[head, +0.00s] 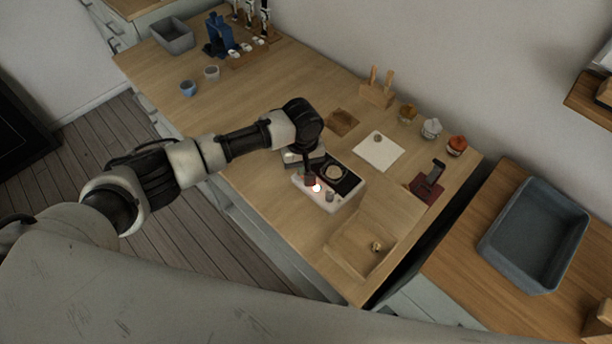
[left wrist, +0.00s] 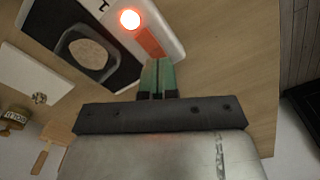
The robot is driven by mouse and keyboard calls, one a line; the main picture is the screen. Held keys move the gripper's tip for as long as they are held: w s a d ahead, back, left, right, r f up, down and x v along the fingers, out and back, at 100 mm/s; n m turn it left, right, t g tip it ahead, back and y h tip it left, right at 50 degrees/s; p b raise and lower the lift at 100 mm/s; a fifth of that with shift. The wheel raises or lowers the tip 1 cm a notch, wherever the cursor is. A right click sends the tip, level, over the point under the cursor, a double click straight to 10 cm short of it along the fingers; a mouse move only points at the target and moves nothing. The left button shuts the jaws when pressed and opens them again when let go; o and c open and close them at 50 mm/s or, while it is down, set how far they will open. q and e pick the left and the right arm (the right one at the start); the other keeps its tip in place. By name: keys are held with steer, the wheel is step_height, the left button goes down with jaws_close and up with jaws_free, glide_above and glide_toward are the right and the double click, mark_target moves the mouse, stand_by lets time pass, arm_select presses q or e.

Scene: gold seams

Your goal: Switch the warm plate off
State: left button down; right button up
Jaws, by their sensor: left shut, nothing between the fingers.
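The warm plate (head: 352,200) is a white unit with a black top on the wooden table in the head view. A red-orange light (head: 317,188) glows on its front part; the light also shows in the left wrist view (left wrist: 129,19). An orange-red switch piece (left wrist: 150,42) sits beside the light in the left wrist view. My right gripper is not in view.
A white square (head: 378,151) with a small item, several jars of powder (head: 432,129) and a dark red stand (head: 427,184) lie behind the plate. An open wooden tray (head: 345,252) is in front. A grey bin (head: 536,234) stands on the right counter.

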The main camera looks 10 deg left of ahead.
arm_select(q)
steer(key=shift+f+b, duration=0.3)
steer(key=shift+f, duration=0.45)
steer(key=shift+r, duration=0.1)
step_height(320, 180, up, 7)
steer(key=p, duration=0.8)
steer(key=shift+p, duration=0.3)
stand_by(0.5)
